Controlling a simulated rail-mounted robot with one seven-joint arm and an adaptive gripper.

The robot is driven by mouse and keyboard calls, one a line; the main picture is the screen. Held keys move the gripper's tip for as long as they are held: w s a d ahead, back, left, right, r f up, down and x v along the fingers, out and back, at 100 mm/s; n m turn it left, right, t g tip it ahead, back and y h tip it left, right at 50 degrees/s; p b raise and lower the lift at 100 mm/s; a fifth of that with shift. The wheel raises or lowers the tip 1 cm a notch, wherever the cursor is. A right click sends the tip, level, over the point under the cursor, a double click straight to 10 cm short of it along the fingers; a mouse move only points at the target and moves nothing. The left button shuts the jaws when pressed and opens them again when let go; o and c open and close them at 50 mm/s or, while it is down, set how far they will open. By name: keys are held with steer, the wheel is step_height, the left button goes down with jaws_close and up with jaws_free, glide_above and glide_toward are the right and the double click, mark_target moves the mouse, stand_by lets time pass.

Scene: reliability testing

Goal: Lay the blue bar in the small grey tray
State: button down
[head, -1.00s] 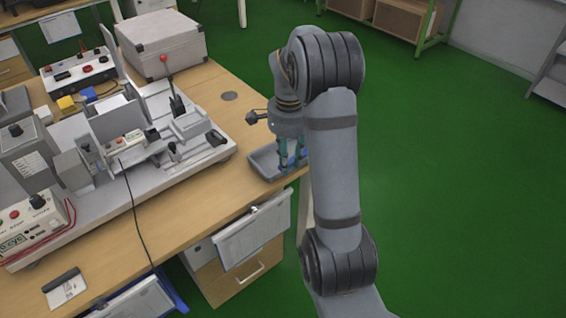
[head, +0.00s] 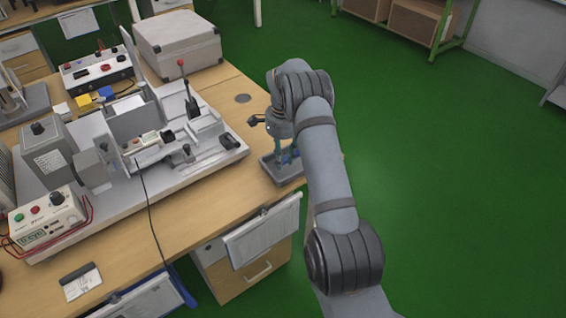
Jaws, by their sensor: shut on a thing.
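The small grey tray (head: 270,172) lies at the right edge of the wooden table. My gripper (head: 286,160) points down over the tray, its fingertips low and near the tray's floor. It is shut on the blue bar (head: 291,156), of which only a small blue part shows between and beside the fingers. My arm hides the right end of the tray. I cannot tell whether the bar touches the tray floor.
A test fixture with a red-knobbed lever (head: 188,90) stands left of the tray on a grey base. A grey case (head: 178,42) sits behind. Clipboards (head: 262,228) hang at the table's front edge. Bare table lies between fixture and tray.

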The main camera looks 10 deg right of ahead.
steer(key=shift+f, duration=1.4)
steer(key=shift+f, duration=0.25)
steer(key=c, duration=1.5)
jaws_free()
steer(key=shift+r, duration=0.1)
steer(key=shift+o, duration=0.3)
step_height(320, 180, up, 12)
steer(key=shift+r, duration=0.15)
